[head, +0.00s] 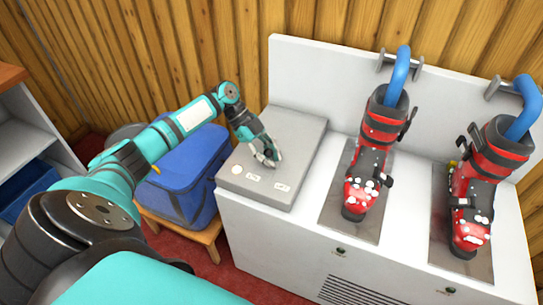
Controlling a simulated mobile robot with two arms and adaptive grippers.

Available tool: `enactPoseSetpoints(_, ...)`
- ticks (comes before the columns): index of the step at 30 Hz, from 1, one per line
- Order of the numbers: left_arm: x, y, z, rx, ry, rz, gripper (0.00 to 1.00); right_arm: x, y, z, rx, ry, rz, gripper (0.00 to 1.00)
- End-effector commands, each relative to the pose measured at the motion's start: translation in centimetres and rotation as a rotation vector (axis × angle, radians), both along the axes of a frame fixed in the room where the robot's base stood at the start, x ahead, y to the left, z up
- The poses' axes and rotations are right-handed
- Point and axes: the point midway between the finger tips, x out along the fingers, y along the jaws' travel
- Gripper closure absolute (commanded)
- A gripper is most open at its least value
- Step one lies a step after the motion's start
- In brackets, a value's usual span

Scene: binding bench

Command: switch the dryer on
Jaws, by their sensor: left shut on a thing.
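The dryer (258,240) is a white cabinet with a tall back panel. A grey control box (300,132) sits on its left end. The box has a pale round spot (237,170) and two small white labels (252,177) near its front edge. My left gripper (268,159) reaches down onto the top of the box, behind the labels. It is shut on a small dark knob (269,154), mostly hidden by the fingers. I cannot tell which way the knob points. My right gripper is not in view.
Two red and black ski boots (383,125) (489,165) stand on the dryer, with blue hoses (399,72) in their tops. A blue cooler bag (185,178) rests on a wooden stool (205,237) to the left. White shelves (25,145) stand at the far left.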

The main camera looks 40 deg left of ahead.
Motion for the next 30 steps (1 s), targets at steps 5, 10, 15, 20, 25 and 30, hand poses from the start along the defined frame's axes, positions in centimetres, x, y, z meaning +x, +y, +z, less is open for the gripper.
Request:
enactPoseSetpoints(5,0.11,0.14,0.13,-0.020,-0.008,0.003,1.00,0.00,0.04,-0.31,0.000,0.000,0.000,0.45)
enactPoseSetpoints(10,0.11,0.15,0.20,-0.021,-0.008,0.003,1.00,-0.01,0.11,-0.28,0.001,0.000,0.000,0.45)
enactPoseSetpoints(15,0.11,0.16,0.20,-0.020,-0.008,0.003,1.00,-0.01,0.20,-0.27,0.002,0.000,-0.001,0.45)
enactPoseSetpoints(20,0.08,0.14,0.15,-0.020,-0.007,0.002,0.69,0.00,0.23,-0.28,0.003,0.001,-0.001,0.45)
enactPoseSetpoints(25,0.04,0.11,0.07,-0.019,-0.005,0.001,0.53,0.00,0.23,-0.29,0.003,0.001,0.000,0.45)
enactPoseSetpoints(30,0.01,0.10,0.04,-0.019,-0.005,0.001,0.53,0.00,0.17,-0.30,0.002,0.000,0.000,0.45)
